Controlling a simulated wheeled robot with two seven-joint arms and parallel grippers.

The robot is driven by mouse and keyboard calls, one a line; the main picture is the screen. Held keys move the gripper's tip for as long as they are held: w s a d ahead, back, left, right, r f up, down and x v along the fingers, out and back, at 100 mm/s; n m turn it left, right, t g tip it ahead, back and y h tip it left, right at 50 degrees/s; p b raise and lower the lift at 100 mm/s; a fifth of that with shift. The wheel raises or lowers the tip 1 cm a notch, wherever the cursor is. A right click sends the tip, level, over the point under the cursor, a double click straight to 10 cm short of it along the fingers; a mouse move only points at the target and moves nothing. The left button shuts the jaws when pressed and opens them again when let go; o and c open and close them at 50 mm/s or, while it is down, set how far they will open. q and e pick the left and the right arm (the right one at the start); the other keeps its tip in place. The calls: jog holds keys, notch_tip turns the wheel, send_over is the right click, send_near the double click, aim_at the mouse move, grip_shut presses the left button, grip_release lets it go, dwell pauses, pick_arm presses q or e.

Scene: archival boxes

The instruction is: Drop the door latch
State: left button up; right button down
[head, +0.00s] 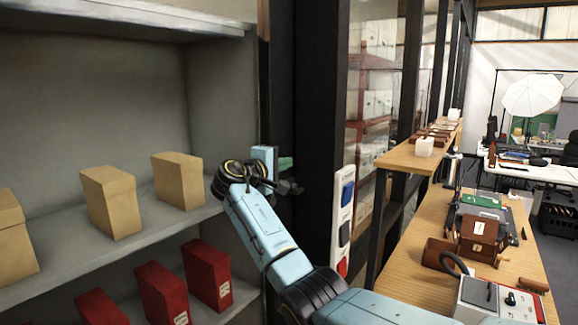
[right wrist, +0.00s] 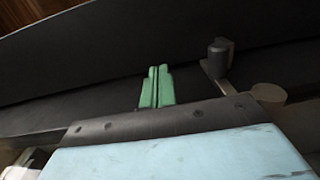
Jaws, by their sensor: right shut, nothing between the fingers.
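My right gripper (head: 286,163) reaches to the dark upright panel (head: 318,90) at the right edge of the shelf bay. Its green fingers are together and empty. In the right wrist view, the shut fingers (right wrist: 157,86) point at a dark surface (right wrist: 110,60). A dark grey knob on a short arm, which looks like the latch (right wrist: 218,60), stands to the right of the fingers, apart from them. A small dark piece (head: 290,187) shows just below the fingers in the head view; I cannot tell its exact position. My left gripper is out of view.
Tan boxes (head: 112,203) stand on the upper shelf, red boxes (head: 207,275) on the lower one. A panel with blue and red parts (head: 341,215) is right of the dark upright. A wooden bench (head: 425,228) with boxes and devices lies further right.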

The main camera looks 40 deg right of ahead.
jog(key=a+r, duration=0.1)
jog(key=r, duration=0.2)
jog(key=a+r+b, duration=0.1)
jog(key=a+r, duration=0.1)
jog(key=s+a+r+b, duration=0.1)
jog(key=r, duration=0.2)
jog(key=shift+a+r, duration=0.2)
jog(key=shift+r, duration=0.15)
